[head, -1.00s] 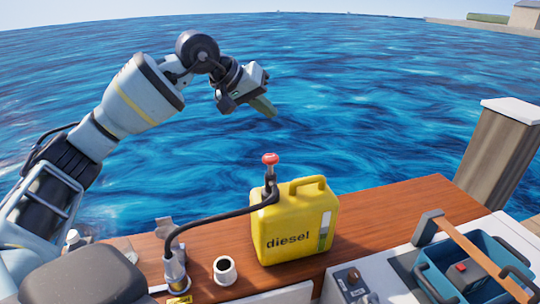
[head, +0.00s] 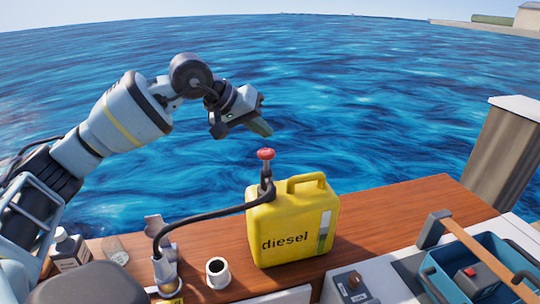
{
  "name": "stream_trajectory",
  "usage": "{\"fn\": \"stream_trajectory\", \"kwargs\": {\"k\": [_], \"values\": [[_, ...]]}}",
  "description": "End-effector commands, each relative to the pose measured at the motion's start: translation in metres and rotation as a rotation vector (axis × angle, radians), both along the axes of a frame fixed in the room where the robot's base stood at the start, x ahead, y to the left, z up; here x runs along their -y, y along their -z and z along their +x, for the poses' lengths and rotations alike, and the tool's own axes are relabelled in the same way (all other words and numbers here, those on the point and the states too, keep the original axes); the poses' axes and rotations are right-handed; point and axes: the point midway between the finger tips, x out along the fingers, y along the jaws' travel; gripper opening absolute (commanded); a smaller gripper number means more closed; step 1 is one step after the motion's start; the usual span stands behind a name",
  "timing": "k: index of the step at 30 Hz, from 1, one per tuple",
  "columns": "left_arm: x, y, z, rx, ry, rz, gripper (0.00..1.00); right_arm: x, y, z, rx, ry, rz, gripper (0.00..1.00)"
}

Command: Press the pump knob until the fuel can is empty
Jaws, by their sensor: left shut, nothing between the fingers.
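The yellow diesel can (head: 290,222) stands upright on the wooden deck. A red pump knob (head: 266,154) sits on a short dark stem at the can's top left. A pale strip with a darker green lower part runs down the can's right side. A black hose (head: 200,220) leads from the pump down to a filler opening (head: 166,272) at the left. My left gripper (head: 262,128) is shut and empty, just above and slightly left of the knob in the picture, apart from it. My right gripper is not in view.
A white cup-like cap (head: 217,272) stands between filler and can. A small bottle (head: 70,250) is at the far left. A blue toolbox (head: 475,268) with a wooden handle and a dial panel (head: 352,284) are at the right. Water lies beyond the deck.

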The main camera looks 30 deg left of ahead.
Motion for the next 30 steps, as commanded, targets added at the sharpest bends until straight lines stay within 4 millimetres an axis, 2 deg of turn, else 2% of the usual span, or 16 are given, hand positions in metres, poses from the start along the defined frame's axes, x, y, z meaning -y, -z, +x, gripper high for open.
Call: {"fn": "stream_trajectory", "kwargs": {"k": [1, 7, 17, 30], "values": [[0.0001, 0.0105, 0.0007, -0.006, 0.0, 0.0, 0.0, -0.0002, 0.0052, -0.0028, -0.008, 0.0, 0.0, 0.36], [-0.0001, 0.0192, 0.0002, 0.0, 0.0, 0.0, 0.0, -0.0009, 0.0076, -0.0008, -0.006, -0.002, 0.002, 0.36], [0.0001, 0.0194, -0.0002, 0.002, 0.0, 0.0, 0.0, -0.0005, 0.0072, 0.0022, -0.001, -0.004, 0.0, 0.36], [0.0002, 0.0197, -0.0001, 0.002, 0.001, 0.0, 0.0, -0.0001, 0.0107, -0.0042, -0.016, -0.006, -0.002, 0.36]]}}
